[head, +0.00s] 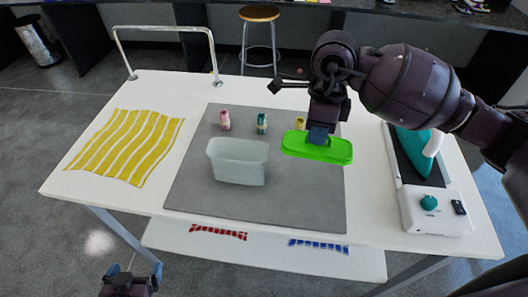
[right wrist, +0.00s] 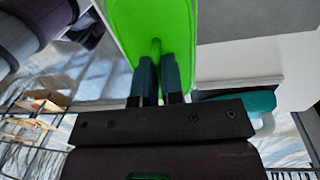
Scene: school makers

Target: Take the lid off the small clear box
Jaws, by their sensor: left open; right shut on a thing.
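The small clear box (head: 237,164) stands upright and open-topped on the grey mat, left of the middle. The bright green lid (head: 318,149) is off the box, to its right, over the right part of the mat. My right gripper (head: 318,137) is above the lid and shut on its handle. In the right wrist view the lid (right wrist: 190,40) fills the upper middle, its thin green handle between the blue fingers (right wrist: 158,75). My left gripper (head: 128,278) is open and empty at the bottom left, in front of the table and away from the box.
Several small bottles (head: 262,123) stand behind the box on the grey mat (head: 290,195). A yellow striped cloth (head: 125,147) lies at the left. A white machine with a teal part (head: 428,205) stands at the right. A metal rail (head: 165,30) rises at the back left edge.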

